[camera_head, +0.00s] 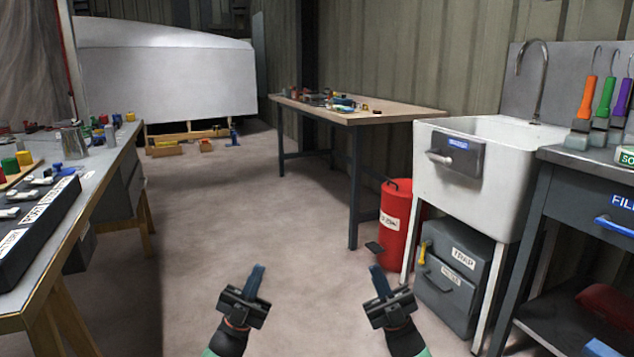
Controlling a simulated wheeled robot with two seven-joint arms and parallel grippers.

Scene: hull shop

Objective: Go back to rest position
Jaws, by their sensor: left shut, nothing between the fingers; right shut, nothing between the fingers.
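My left gripper (256,281) is low in the head view, left of centre, above the bare floor. It is shut and empty. My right gripper (378,283) is at about the same height, right of centre. It is also shut and empty. Both point forward, apart from each other, and touch nothing.
A workbench (103,172) with tools and a dark labelled box (35,228) stands at the left. A white sink (490,172), a grey cabinet (452,280) and a red bin (396,225) stand at the right. A wooden-topped table (395,114) is behind. The middle floor (250,205) is clear.

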